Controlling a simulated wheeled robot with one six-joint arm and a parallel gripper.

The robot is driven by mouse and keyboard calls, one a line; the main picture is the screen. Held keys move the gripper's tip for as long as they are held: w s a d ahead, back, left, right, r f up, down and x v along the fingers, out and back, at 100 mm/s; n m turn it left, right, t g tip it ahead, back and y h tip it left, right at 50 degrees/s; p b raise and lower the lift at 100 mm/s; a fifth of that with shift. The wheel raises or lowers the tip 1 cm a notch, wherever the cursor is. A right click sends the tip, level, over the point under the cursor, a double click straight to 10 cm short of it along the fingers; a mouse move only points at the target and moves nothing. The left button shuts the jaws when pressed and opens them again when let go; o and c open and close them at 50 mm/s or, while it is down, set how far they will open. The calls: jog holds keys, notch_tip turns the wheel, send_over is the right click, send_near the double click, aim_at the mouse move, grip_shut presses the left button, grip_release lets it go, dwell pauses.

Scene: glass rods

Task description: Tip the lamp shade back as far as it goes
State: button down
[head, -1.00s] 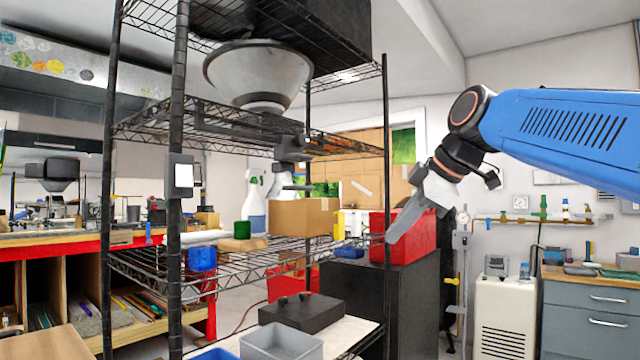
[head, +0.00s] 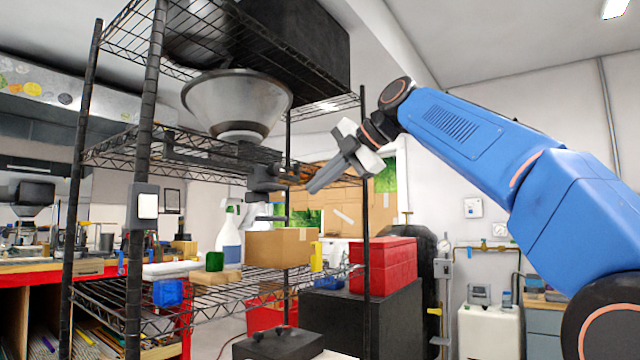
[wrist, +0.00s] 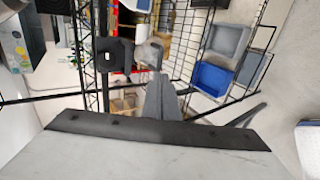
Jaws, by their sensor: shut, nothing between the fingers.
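The lamp shade (head: 238,104) is a grey metallic cone with its wide rim up and narrow end down, under the top rack shelf. A dark bar runs right from below it to a dark jointed bracket (head: 268,180). How this connects to the shade is unclear. My gripper (head: 312,187) is shut and empty, pointing down and left, to the right of the bracket and right of and below the shade. A gap to the bracket seems to show, but depth is uncertain. In the wrist view my grey fingers (wrist: 160,98) point at the rack; I cannot identify the shade there.
Black rack posts (head: 365,200) and wire shelves surround the lamp. Below stand a cardboard box (head: 280,248), a spray bottle (head: 229,240) and a red case (head: 384,265). A blue bin (wrist: 212,78) shows in the wrist view. Open room lies right of the rack.

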aim_at(279, 217)
jog(key=x, duration=1)
jog(key=shift+w+a+f, duration=0.2)
jog(key=shift+a+f, duration=0.05)
